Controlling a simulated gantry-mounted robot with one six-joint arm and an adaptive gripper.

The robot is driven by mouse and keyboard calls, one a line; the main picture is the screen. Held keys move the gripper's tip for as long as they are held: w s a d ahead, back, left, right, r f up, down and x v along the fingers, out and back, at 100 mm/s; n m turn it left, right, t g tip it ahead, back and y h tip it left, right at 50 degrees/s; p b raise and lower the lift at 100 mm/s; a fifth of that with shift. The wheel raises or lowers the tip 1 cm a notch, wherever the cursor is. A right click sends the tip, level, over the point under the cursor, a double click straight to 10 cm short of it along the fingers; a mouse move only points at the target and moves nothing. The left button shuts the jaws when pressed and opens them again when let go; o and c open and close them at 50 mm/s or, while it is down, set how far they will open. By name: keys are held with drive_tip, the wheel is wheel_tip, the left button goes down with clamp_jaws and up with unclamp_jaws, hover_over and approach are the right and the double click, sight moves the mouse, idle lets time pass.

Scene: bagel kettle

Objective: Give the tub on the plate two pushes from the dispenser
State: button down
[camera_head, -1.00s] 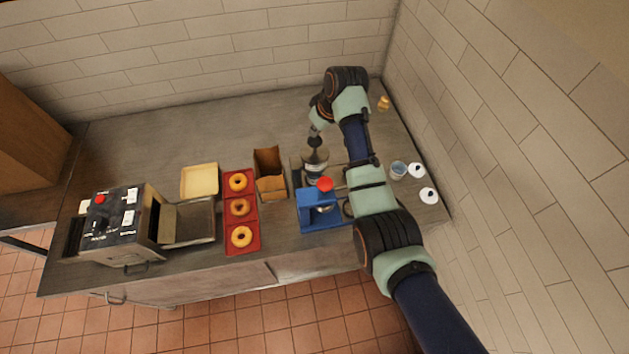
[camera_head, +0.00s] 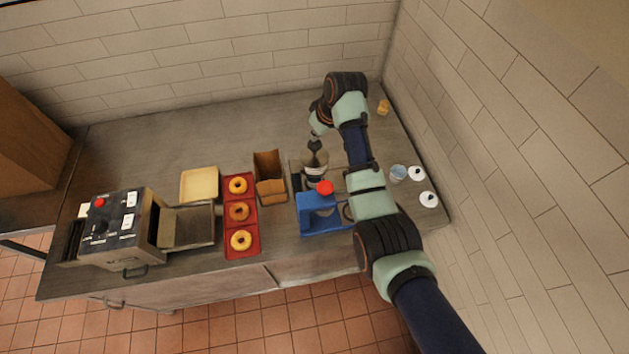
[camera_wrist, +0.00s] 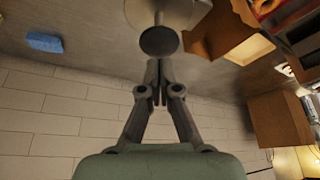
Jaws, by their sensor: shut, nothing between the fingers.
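The dispenser (camera_head: 315,164) stands at the back right of the counter, with a dark round pump head on top. In the wrist view the pump head (camera_wrist: 158,41) is just beyond my fingertips. My gripper (camera_wrist: 157,66) is shut and empty; I cannot tell whether it touches the pump head. In the head view my gripper (camera_head: 314,134) is small and dark, right at the dispenser's top. A small bluish tub (camera_head: 398,173) stands right of my arm. I cannot make out a tub on a plate at the dispenser; that spot is partly hidden by the dispenser and the blue device.
A blue device (camera_head: 322,220) with a red knob stands in front of the dispenser. A cardboard box (camera_head: 270,185) and a red tray (camera_head: 242,212) with bagels are to its left. White lids (camera_head: 428,199) lie at right. A toaster machine (camera_head: 110,230) stands far left.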

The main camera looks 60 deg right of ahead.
sight(316, 145)
idle(0.4)
drive_tip(key=shift+f+b, duration=1.05)
drive_tip(key=shift+f, duration=1.55)
drive_tip(key=shift+r, duration=0.1)
wheel_tip(316, 145, up, 5)
drive_tip(key=p, duration=0.5)
